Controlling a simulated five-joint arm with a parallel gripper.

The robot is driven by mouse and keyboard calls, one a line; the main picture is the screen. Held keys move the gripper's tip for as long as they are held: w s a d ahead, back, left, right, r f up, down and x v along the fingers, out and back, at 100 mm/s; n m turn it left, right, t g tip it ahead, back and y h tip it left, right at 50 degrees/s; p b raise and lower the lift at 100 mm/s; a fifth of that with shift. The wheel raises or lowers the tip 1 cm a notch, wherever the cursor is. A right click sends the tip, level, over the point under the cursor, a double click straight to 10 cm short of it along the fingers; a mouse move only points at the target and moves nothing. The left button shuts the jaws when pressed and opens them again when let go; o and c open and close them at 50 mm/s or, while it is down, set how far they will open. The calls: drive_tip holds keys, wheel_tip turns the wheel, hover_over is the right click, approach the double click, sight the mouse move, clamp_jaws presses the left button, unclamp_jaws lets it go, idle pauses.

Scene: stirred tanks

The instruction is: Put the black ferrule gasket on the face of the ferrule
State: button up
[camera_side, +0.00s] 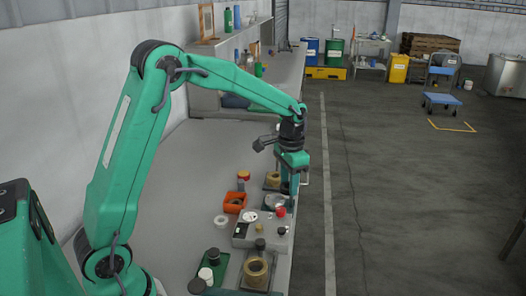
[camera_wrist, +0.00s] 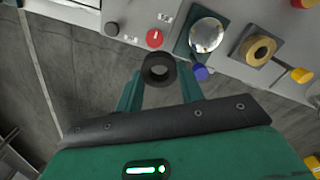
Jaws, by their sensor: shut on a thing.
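My gripper (camera_wrist: 159,82) is shut on the black ferrule gasket (camera_wrist: 158,69), a thick ring held between the two green fingertips in the wrist view. In the side view my gripper (camera_side: 290,188) points down near the bench's right edge, and I cannot make out the gasket there. A shiny round metal piece (camera_wrist: 207,35) on a dark green plate is up and right of the gasket in the wrist view, apart from it in the picture. A brass-coloured ring (camera_wrist: 260,50) sits on a dark plate further right. I cannot tell for sure which is the ferrule.
A pale control box (camera_side: 250,232) with a red button (camera_wrist: 155,38) and a black knob (camera_wrist: 112,29) stands near my gripper. Another brass ring (camera_side: 257,268) and dark-capped bottles (camera_side: 206,275) stand in front. The bench's left side is clear.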

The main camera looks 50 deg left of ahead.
hover_over(276, 199)
wheel_tip(276, 199, down, 5)
drive_tip(key=shift+f, duration=2.15)
drive_tip(key=shift+f, duration=0.15)
drive_tip(key=o, duration=1)
drive_tip(key=shift+o, duration=0.2)
wheel_tip(276, 199, up, 12)
drive_tip(key=shift+r, duration=0.25)
